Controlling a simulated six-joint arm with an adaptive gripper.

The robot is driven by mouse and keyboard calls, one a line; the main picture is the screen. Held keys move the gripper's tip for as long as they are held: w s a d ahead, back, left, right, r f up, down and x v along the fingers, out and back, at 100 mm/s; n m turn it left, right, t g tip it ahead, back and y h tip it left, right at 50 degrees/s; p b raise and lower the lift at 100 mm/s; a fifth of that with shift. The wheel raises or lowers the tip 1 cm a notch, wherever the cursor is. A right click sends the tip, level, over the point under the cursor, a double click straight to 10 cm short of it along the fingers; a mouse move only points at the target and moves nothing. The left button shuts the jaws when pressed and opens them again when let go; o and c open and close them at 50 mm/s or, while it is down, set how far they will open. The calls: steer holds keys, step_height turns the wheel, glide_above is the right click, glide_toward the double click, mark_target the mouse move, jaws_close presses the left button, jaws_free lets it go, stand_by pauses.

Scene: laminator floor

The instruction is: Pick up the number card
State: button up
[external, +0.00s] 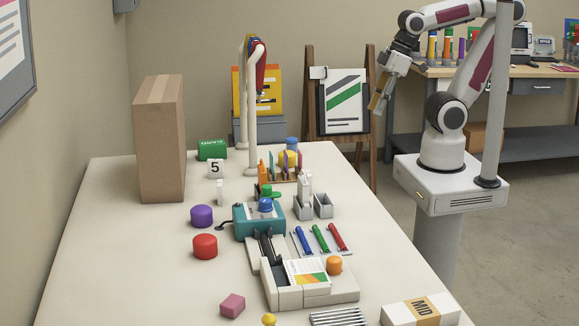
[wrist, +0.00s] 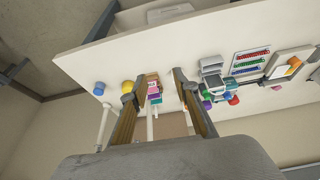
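A small white number card marked 5 (external: 215,168) stands on the white table (external: 110,230) in the external view, just in front of a green box and right of the tall cardboard box. I cannot make the card out in the wrist view. My gripper (external: 378,104) hangs in the air at the upper right, beyond the table's right edge and well away from the card. In the wrist view my gripper (wrist: 155,83) has its two fingers spread apart with nothing held between them.
A tall cardboard box (external: 161,140) stands at the left. The left front is mostly clear.

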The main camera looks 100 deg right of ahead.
steer(key=w+f+g, duration=0.1)
steer(key=m+g+y, duration=0.3)
steer(key=m+y, duration=0.2)
steer(key=m, duration=1.2)
glide_toward(309, 171)
steer(key=x, duration=0.5)
steer(key=shift+d, duration=0.1)
steer(key=shift+m, duration=0.6)
steer(key=shift+f, duration=0.1)
steer(key=shift+x, duration=1.25)
